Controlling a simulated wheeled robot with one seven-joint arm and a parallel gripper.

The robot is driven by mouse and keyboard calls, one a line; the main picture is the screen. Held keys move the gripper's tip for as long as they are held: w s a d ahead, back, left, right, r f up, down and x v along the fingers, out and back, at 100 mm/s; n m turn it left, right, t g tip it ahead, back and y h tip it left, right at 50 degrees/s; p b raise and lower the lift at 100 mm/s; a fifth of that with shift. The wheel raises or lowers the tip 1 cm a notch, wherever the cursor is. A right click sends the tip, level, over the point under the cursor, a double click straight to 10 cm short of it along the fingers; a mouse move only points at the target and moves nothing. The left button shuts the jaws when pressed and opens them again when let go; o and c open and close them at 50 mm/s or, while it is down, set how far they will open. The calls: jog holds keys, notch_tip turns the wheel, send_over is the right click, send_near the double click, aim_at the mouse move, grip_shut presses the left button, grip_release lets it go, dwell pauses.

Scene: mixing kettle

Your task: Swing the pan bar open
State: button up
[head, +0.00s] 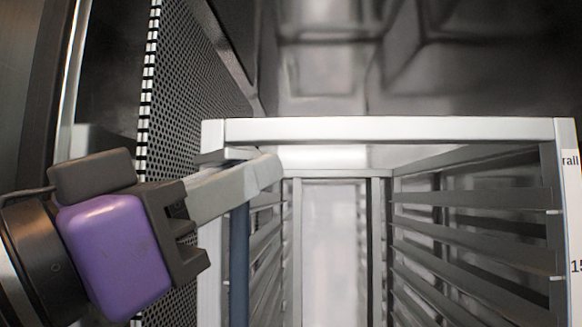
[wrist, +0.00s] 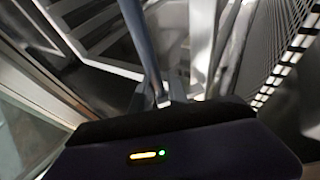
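The pan bar (head: 239,265) is a slim blue-grey upright bar at the left front of the metal rack (head: 390,130). My gripper (head: 268,170) reaches in from the left, and its pale fingers cross the bar near its top, hiding part of it. In the wrist view the bar (wrist: 140,38) runs down between the two fingertips (wrist: 160,97), which sit close on either side of it. The gripper looks shut on the bar, though the contact itself is partly hidden.
The rack has several tray rails (head: 470,235) on both sides and an open middle. A perforated panel (head: 190,90) stands close on the left beside my gripper. A label (head: 572,210) is on the right post. Dark metal walls surround the rack.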

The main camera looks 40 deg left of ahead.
jog(key=shift+s+d+r, duration=0.15)
jog(key=shift+s+r, duration=0.1)
jog(key=shift+r, duration=0.35)
jog(key=shift+f, duration=0.35)
jog(key=b+v, duration=0.3)
jog(key=v, duration=0.6)
jog(key=shift+f, duration=0.2)
jog(key=shift+w, duration=0.2)
jog(key=shift+s+d, duration=0.1)
dwell(0.3)
